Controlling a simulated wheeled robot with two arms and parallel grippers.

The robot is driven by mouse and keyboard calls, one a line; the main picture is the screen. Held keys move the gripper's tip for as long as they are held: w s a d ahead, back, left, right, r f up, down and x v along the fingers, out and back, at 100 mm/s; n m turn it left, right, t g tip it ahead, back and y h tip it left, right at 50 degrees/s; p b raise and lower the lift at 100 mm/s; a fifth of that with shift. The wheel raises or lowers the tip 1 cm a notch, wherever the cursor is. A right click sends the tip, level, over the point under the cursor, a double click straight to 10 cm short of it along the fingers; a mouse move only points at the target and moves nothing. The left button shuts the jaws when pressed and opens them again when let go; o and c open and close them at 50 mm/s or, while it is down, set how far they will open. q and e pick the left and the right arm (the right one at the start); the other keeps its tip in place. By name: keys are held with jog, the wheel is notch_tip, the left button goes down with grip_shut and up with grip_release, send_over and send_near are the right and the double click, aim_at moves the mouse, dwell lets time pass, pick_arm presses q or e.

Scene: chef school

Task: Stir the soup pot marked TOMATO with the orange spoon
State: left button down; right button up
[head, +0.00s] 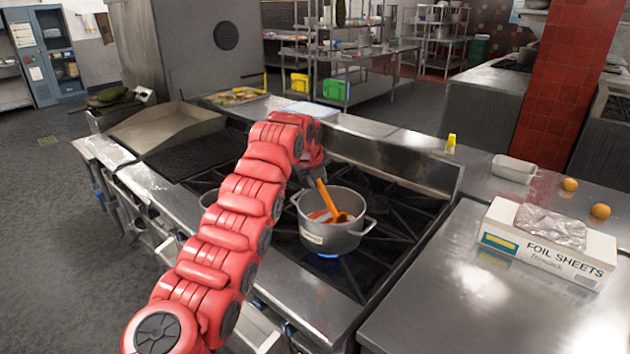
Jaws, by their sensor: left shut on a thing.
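A grey metal pot (328,238) with two side handles stands on the stove over a lit blue flame. A small pale label is on its front; its lettering is too small to read. Reddish-orange soup shows inside. The orange spoon (327,197) leans in the pot, its lower end in the soup and its handle rising up and left. My left gripper (314,177) is above the pot's back left rim, shut on the upper handle; its fingers are mostly hidden by my red arm. My right gripper is not in view.
A foil sheets box (545,243) stands on the right counter. The counter's front is clear.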

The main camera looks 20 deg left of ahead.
pick_arm(q)
jog(key=s+a+b, duration=0.2)
jog(key=a, duration=0.2)
jog(key=d, duration=0.1)
jog(key=w+d+p, duration=0.2)
jog(key=d, duration=0.1)
jog(key=shift+w+d, duration=0.15)
jog(key=shift+d, duration=0.05)
jog(key=shift+f, duration=0.1)
